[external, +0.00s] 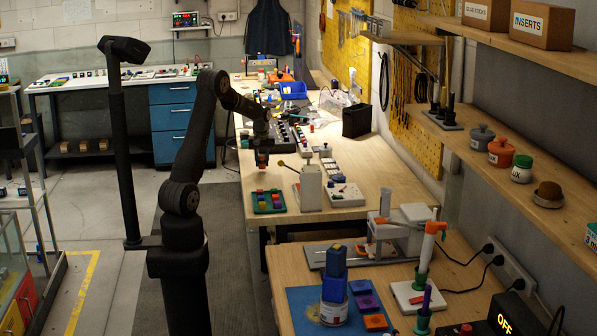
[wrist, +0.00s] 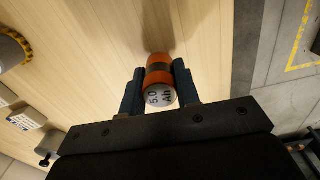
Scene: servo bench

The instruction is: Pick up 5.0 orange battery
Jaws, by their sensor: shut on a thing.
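In the wrist view an orange battery (wrist: 158,60) with a dark band and a pale end marked "5.0 Ah" sits between the two fingers of my gripper (wrist: 160,78). The gripper is shut on it, one finger on each side. A wooden surface lies beyond the battery, with a shadow on it. In the external view my gripper (external: 262,160) is over the left side of the long bench, apart from the tray below it. The battery is too small there to make out clearly.
A green tray (external: 283,203) with coloured blocks lies on the bench near my gripper. A pale upright device (external: 311,188) stands to its right, beside a white panel (external: 345,195). The bench's left edge and grey floor are close by in the wrist view.

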